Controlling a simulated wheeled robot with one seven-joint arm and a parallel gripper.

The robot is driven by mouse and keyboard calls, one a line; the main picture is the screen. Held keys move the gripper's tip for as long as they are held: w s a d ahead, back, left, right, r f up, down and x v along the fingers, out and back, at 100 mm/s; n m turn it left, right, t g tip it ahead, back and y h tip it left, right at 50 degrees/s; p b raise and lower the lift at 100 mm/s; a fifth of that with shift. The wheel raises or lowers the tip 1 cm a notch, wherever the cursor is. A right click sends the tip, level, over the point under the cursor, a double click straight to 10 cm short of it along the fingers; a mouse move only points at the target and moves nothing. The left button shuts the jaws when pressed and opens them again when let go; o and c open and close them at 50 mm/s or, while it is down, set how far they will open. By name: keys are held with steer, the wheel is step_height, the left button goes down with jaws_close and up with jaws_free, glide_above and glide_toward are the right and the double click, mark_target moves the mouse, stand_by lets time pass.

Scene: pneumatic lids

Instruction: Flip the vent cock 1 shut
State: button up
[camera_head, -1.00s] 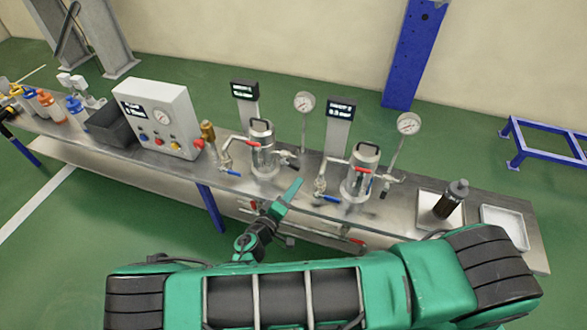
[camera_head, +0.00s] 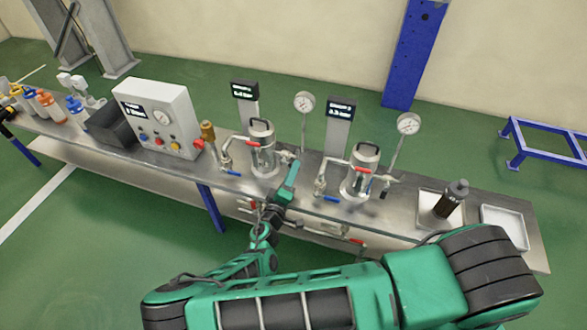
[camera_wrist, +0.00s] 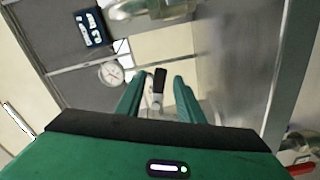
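A vent cock with a black lever (camera_wrist: 160,79) shows in the wrist view, between my fingers and in line with the gauge's stem side. In the head view the cock (camera_head: 287,155) sits on the right side of the left lidded vessel (camera_head: 262,152), partly behind my gripper. My gripper (camera_head: 295,163) reaches up over the bench edge to it. In the wrist view my gripper (camera_wrist: 159,84) is open, one green finger on each side of the lever, with a gap visible on both sides. Whether the fingertips reach past the lever is hard to tell.
A pressure gauge (camera_head: 304,102) on a thin stem and a display post (camera_head: 339,122) stand close behind. The second vessel (camera_head: 361,178), with a blue-handled valve (camera_head: 327,199), is to the right. A control box (camera_head: 160,118) stands left. Pipes with red handles run below the bench edge.

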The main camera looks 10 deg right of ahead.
steer(key=shift+x, duration=1)
jaws_close()
